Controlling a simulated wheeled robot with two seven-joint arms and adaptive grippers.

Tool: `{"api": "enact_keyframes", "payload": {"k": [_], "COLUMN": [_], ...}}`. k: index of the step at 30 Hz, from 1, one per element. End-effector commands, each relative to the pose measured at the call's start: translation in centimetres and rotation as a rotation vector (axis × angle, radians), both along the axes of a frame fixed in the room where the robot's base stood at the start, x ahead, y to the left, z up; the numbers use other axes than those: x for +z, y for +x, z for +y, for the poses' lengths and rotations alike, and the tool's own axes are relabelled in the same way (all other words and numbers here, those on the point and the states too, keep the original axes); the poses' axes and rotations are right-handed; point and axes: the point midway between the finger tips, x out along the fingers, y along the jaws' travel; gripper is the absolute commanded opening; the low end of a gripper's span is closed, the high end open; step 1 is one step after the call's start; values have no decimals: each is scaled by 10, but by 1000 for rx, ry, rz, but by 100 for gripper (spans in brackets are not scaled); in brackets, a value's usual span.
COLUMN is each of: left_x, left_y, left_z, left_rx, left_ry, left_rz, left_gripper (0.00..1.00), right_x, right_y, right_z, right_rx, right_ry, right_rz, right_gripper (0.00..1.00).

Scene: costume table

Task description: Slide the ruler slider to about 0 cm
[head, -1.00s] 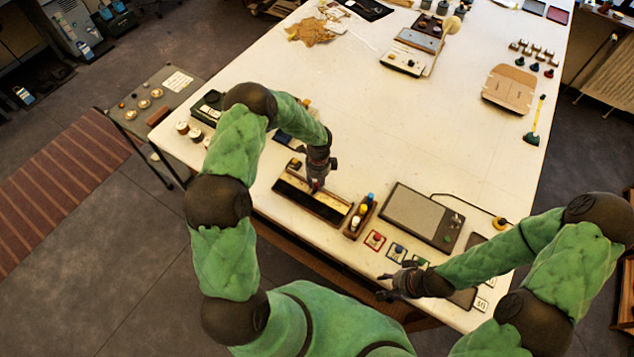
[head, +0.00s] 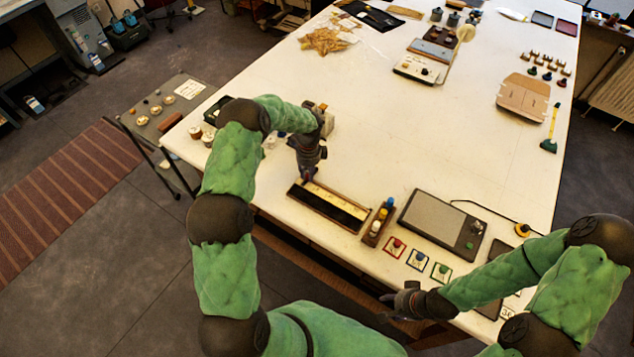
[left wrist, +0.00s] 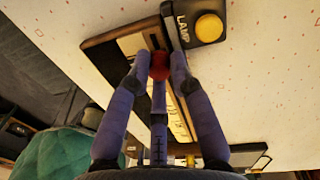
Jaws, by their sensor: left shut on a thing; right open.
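The ruler board (head: 345,213), a long dark-framed tray with a pale scale strip, lies near the table's front edge; it also shows in the left wrist view (left wrist: 105,52). My left gripper (head: 308,178) is over the left part of the board. In the left wrist view its fingers (left wrist: 160,62) are shut around the red slider knob (left wrist: 160,70), near the board's upper end there. The scale marks are too small to read, and the fingers hide part of the strip. My right gripper (head: 390,303) is open and empty near the front edge, at the right.
A black box marked LAMP with a yellow button (left wrist: 209,27) stands close beside the board's upper end in the wrist view. A wooden holder with small bottles (head: 378,223) stands right of the board. A grey tablet (head: 437,217) and coloured square buttons (head: 418,259) lie further right.

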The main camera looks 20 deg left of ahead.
Motion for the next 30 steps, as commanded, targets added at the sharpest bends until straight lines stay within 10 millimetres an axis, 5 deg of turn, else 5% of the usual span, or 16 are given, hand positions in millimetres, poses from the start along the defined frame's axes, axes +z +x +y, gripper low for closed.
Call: {"api": "enact_keyframes", "payload": {"k": [11, 12, 14, 25, 30], "left_x": [1, 1, 1, 3, 19], "left_y": [1, 1, 2, 2, 4], "left_z": [12, 12, 12, 10, 11], "left_rx": [1, 1, 1, 1, 3], "left_ry": [3, 4, 4, 2, 2], "left_rz": [-3, -4, -4, -4, -7], "left_gripper": [0, 28, 45, 46, 46], "right_x": [-2, -2, -2, -2, -2], "right_y": [0, 0, 0, 0, 0], "right_z": [0, 0, 0, 0, 0], "right_rx": [1, 1, 1, 1, 1], "right_ry": [0, 0, 0, 0, 0], "right_rz": [1, 1, 1, 1, 1], "right_gripper": [47, 47, 47, 47, 47]}}
